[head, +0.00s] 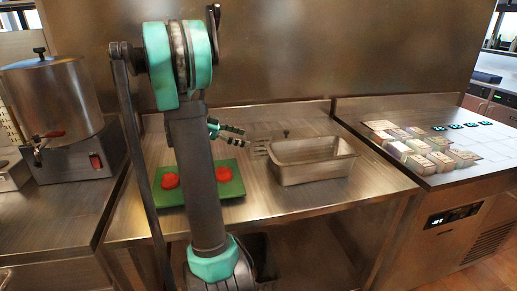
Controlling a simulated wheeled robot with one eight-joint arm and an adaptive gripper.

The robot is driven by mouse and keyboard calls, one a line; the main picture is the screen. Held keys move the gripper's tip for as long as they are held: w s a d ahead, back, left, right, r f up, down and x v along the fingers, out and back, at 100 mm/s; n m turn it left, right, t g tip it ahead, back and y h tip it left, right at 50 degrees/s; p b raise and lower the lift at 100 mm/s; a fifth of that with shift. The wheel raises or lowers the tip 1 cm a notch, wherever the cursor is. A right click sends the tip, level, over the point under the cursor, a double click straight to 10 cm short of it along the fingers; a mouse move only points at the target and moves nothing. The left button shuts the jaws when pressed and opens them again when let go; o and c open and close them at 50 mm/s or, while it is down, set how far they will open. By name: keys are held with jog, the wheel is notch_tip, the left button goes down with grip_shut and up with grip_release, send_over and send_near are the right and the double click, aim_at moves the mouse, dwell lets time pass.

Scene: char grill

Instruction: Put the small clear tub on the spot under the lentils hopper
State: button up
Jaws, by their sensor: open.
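No small clear tub and no lentils hopper can be made out for certain in the head view. An open rectangular container (312,162) with pale, shiny walls stands upright on the steel counter, right of centre; I cannot tell whether it is metal or clear plastic. My gripper (244,136) shows small behind my arm, left of this container. Its two dark fingers with teal marks are spread apart, pointing right, with nothing visibly held. A small pronged thing (260,147) shows between the fingers and the container; its detail is too small to tell.
A green board (231,185) with two red lumps lies on the counter (290,210), partly behind my arm. A steel urn (55,95) with a tap stands at the left. Several packaged portions (425,150) lie on the right counter. Bare counter lies in front of the container.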

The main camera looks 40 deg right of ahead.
aim_at(259, 140)
jog(key=shift+d+r+x, duration=0.1)
jog(key=shift+r+x, duration=0.05)
jog(key=shift+x, duration=1.75)
jog(key=shift+d+r+x, duration=0.1)
jog(key=shift+x, duration=1.8)
jog(key=shift+w, duration=0.2)
jog(key=c, duration=1.4)
jog(key=shift+c, duration=0.2)
